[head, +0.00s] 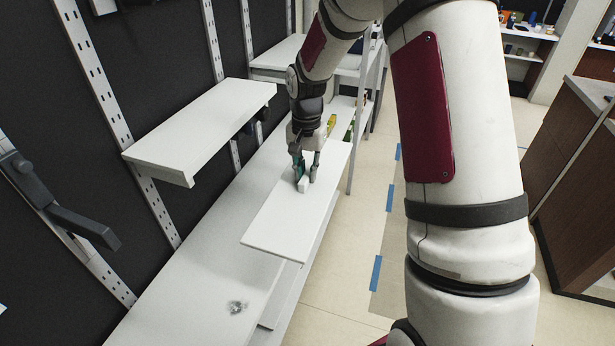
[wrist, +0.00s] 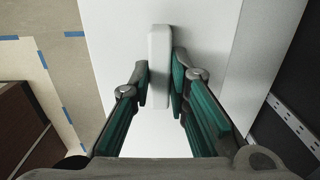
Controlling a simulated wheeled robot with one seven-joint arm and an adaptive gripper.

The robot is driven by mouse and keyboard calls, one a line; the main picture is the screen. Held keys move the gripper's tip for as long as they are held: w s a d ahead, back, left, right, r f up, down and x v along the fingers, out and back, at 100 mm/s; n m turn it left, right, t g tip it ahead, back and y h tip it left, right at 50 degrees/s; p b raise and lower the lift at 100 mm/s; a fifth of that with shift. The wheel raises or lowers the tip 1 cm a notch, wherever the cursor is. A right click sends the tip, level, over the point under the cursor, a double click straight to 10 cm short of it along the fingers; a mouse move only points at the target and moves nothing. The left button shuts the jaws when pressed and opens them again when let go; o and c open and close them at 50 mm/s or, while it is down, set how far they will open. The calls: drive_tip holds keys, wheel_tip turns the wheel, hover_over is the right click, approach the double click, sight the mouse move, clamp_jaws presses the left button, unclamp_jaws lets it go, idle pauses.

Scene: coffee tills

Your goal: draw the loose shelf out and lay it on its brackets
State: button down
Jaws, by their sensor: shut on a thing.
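The loose shelf (head: 275,225) is a flat white board with a small white grip block (head: 304,184) on top. My gripper (head: 308,178) points down at the board and is shut on the block. In the wrist view, the teal-lined fingers (wrist: 160,83) stand on either side of the block (wrist: 159,40), with the board (wrist: 120,60) beneath. The board appears level above the white lower deck (head: 190,285) and reaches past its right edge; I cannot tell the gap below. A dark grey arm (head: 80,225), perhaps a bracket, juts from the wall at left.
A fixed white shelf (head: 205,125) is on the dark wall left of the board. Slotted uprights (head: 100,90) run up the wall. A small clear object (head: 237,307) lies on the deck. Floor with blue tape (head: 376,272) is open at right, before a brown counter (head: 580,190).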

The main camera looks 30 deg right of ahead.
wheel_tip(320, 180, up, 19)
drive_tip(key=p, duration=0.3)
drive_tip(key=shift+f, duration=0.2)
idle(1.6)
